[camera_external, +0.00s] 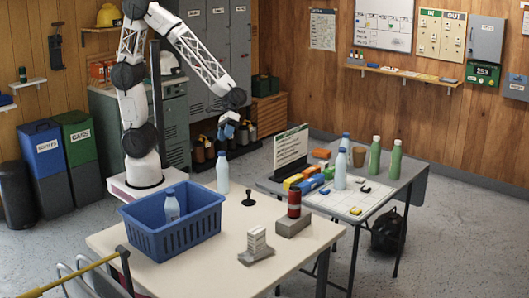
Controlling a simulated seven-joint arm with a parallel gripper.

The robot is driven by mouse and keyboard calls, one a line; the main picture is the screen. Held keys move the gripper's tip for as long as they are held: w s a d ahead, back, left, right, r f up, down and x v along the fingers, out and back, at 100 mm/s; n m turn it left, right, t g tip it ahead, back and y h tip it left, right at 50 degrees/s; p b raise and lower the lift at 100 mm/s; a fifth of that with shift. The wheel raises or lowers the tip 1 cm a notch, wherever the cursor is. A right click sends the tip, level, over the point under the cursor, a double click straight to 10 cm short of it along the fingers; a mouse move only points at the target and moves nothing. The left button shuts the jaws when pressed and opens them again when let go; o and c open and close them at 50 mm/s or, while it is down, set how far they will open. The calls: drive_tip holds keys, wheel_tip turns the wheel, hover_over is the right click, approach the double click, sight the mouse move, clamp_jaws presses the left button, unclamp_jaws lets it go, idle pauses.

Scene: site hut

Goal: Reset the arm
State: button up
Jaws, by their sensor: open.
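My gripper (228,131) hangs from the raised arm, above the back of the near table (310,257), and nothing shows between its fingers. It is small in the view, but it is open. It is above a pale bottle (223,173) that stands upright near the table's back edge, and it looks clear of the bottle. My arm reaches up from its base and bends down to the right.
A blue crate (150,241) holding a bottle (172,206) stands left on the near table. A black stamp-like item (248,198), a red-black cylinder on a block (294,204) and a small white model (257,243) stand right. A second table (406,172) holds bottles, blocks and a sign.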

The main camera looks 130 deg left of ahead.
drive_tip(key=s+d+r+m+y, duration=0.4)
drive_tip(key=s+d+m, duration=0.3)
drive_tip(key=s, duration=0.2)
drive_tip(key=s+d+r+m+g+y, duration=0.1)
drive_tip(key=s+d+r+m+y, duration=0.3)
drive_tip(key=s, duration=0.5)
drive_tip(key=shift+s+d+r+m+g, duration=0.3)
drive_tip(key=shift+d+r+m, duration=1.05)
drive_tip(key=shift+r+m, duration=0.3)
drive_tip(key=shift+f, duration=0.1)
